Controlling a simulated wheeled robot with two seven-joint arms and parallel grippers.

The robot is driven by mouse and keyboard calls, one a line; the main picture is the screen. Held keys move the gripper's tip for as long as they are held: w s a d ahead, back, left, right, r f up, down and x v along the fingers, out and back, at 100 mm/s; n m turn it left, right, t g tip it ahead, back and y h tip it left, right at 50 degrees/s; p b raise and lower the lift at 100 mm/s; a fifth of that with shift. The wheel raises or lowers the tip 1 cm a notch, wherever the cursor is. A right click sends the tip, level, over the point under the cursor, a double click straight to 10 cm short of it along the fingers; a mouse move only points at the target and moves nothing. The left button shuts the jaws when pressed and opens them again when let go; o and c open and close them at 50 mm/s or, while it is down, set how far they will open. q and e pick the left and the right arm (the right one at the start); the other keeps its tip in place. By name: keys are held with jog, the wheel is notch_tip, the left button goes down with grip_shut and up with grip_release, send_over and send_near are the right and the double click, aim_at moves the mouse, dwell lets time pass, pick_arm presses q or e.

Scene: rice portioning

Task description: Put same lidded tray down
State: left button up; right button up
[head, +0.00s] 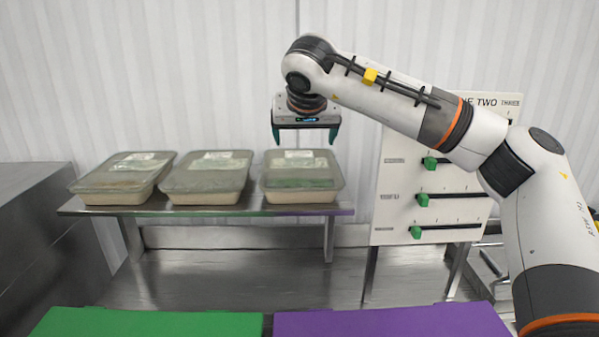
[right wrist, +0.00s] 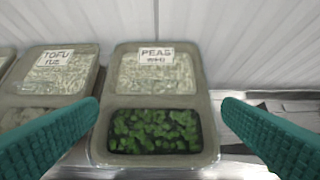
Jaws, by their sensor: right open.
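Three lidded trays stand in a row on a raised metal shelf (head: 225,212). The right tray (head: 303,193) has green contents under its clear lid. In the right wrist view this tray (right wrist: 101,148) carries a label reading PEAS, and the TOFU tray (right wrist: 92,82) is beside it on the left. The middle tray (head: 205,198) and left tray (head: 118,197) stand further left in the head view. My right gripper (head: 304,138) is above the peas tray, open and empty, with its teal fingers apart on either side of the tray in the wrist view. My left gripper is not in view.
A white board (head: 385,220) with green sliders (head: 430,163) stands right of the shelf. A green surface (head: 145,323) and a purple surface (head: 390,321) lie in front. A metal cabinet (head: 40,225) is at the left. The metal counter (head: 250,272) between looks clear.

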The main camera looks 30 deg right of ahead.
aim_at(300, 159)
jog(key=b+x, duration=0.1)
jog(key=x, duration=0.3)
jog(key=shift+s+a, duration=0.1)
jog(key=shift+w+f, duration=0.45)
jog(key=shift+w, duration=0.05)
jog(key=b+x, duration=0.1)
jog(key=x, duration=0.2)
jog(key=shift+w+f, duration=0.1)
jog(key=shift+w, duration=0.3)
jog(key=shift+w+f, duration=0.25)
jog(key=shift+w, duration=0.1)
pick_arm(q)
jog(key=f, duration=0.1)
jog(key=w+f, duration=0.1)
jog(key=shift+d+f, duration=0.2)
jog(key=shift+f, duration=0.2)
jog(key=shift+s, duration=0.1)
pick_arm(e)
jog(key=shift+s, duration=0.1)
jog(key=shift+r, duration=0.1)
jog(key=shift+c, duration=1.4)
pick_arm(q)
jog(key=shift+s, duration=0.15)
pick_arm(e)
jog(key=c, duration=0.8)
